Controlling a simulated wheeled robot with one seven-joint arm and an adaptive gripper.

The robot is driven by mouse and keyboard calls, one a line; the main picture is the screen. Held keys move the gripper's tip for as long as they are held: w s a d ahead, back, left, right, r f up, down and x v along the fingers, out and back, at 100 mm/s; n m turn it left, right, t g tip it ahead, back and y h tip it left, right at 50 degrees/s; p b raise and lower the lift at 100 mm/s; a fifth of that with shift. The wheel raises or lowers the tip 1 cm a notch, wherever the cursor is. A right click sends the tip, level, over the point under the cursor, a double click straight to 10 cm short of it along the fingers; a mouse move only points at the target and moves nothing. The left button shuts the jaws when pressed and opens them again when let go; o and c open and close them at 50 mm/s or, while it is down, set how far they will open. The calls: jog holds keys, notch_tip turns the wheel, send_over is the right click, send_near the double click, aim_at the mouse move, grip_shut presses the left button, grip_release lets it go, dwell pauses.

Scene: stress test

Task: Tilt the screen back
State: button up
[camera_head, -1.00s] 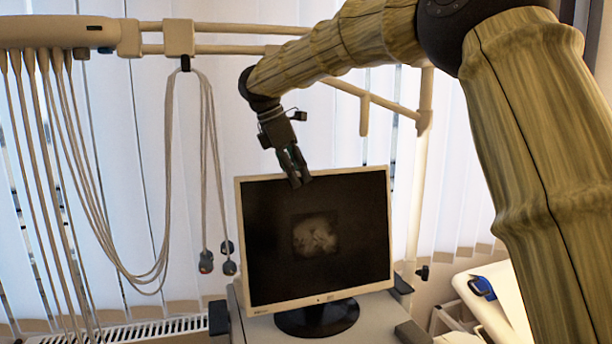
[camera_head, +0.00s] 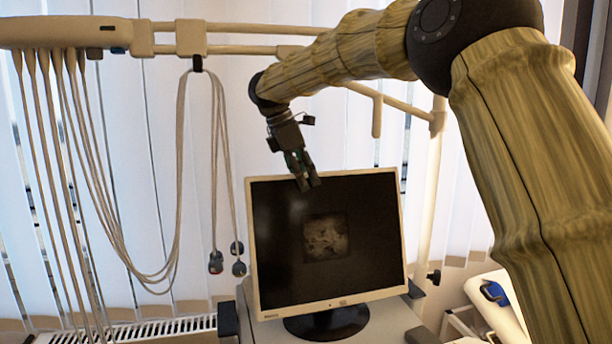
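The screen (camera_head: 370,240) is a monitor with a cream frame and a dark display showing a faint grey image. It stands on a round black foot (camera_head: 327,322) on a pale cart top. My gripper (camera_head: 308,184) points down at the screen's upper edge, left of its middle. Its fingertips overlap the top of the display in the picture. I cannot tell whether they touch it. The fingers look close together, and the gap between them is too small to judge.
Cables (camera_head: 175,200) hang from a cream rail (camera_head: 225,27) on the left. A white surface with a blue item (camera_head: 494,292) is at the lower right. A radiator (camera_head: 160,330) and vertical blinds are behind.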

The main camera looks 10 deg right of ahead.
jog(key=shift+s+d+r, duration=0.1)
jog(key=shift+s+r, duration=0.05)
jog(key=shift+s, duration=0.05)
jog(key=shift+w, duration=0.1)
jog(key=shift+r, duration=0.25)
jog(key=a, duration=0.3)
jog(key=s+a, duration=0.1)
jog(key=a, duration=0.7)
jog(key=shift+s+a+r, duration=0.2)
jog(key=shift+s+r, duration=0.05)
jog(key=shift+r, duration=0.05)
jog(key=shift+a, duration=0.55)
jog(key=shift+d, duration=0.1)
